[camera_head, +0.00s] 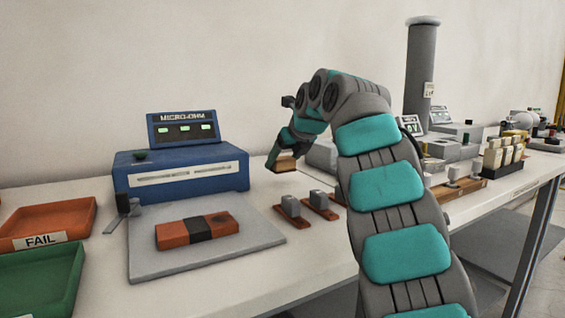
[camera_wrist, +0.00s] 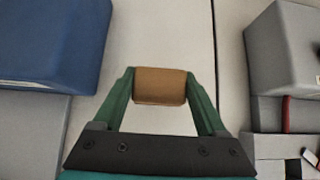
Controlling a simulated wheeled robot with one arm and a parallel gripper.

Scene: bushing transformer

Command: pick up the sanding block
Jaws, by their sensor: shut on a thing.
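The sanding block is a small tan-brown block, seen in the wrist view (camera_wrist: 160,86) between the two green fingers of my gripper (camera_wrist: 160,88). The fingers touch it at both ends. In the head view the block (camera_head: 285,164) shows at the fingertips, light on top and brown below, to the right of the blue micro-ohm meter. My gripper (camera_head: 276,158) points down there, partly hidden by my own wrist. I cannot tell whether the block touches the table or is just above it.
The blue meter (camera_head: 180,172) stands left of my gripper, and a grey box (camera_head: 322,155) stands right. In front are a grey plate (camera_head: 150,262) with a red-and-black bar (camera_head: 197,229) and small grey clamps (camera_head: 290,205). Red (camera_head: 84,217) and green (camera_head: 72,262) trays sit far left.

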